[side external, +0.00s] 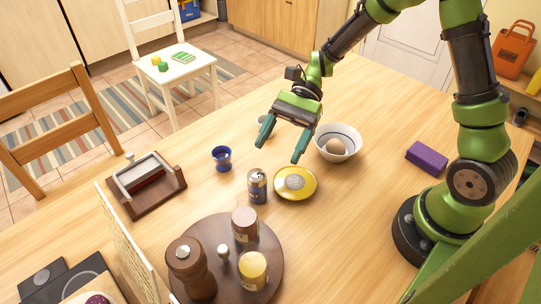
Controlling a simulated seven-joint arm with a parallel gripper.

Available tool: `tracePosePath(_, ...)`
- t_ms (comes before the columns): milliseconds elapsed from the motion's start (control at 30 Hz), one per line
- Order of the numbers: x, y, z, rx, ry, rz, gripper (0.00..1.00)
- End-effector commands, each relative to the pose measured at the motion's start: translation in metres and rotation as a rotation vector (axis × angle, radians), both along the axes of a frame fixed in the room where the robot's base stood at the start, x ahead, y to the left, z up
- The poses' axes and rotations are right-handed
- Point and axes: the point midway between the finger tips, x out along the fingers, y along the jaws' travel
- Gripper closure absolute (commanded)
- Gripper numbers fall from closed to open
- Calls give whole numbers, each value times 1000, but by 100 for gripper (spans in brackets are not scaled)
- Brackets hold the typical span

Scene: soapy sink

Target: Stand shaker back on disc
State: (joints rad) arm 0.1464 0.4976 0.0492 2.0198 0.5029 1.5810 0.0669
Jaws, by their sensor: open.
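A small cylinder with a metallic top and dark label (257,186), which looks like the shaker, stands upright on the table. It is beside, and apart from, the rim of a dark brown round disc (272,281). On the disc stand a tall brown pepper mill (189,268), a jar with a brownish-pink lid (245,224) and a yellow-lidded jar (253,270). A small metal knob (224,254) rises near its middle. My gripper (282,146) is open and empty, above the table behind the cylinder, with its fingers pointing down.
A yellow round tin or dish (308,187) lies just right of the cylinder. A white bowl (350,151) holds a brown, egg-like thing. A blue cup (222,158), purple block (427,158) and brown tray (175,181) stand around. An upright board (132,240) edges the disc's left.

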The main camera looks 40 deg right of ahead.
Motion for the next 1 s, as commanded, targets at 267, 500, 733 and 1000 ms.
tracePosePath(267,19,16,15,157,111,-91,24)
tracePosePath(500,19,15,-28,154,110,-90,24)
tracePosePath(733,18,18,-44,153,105,-87,24)
tracePosePath(1000,11,53,-57,152,104,-84,24)
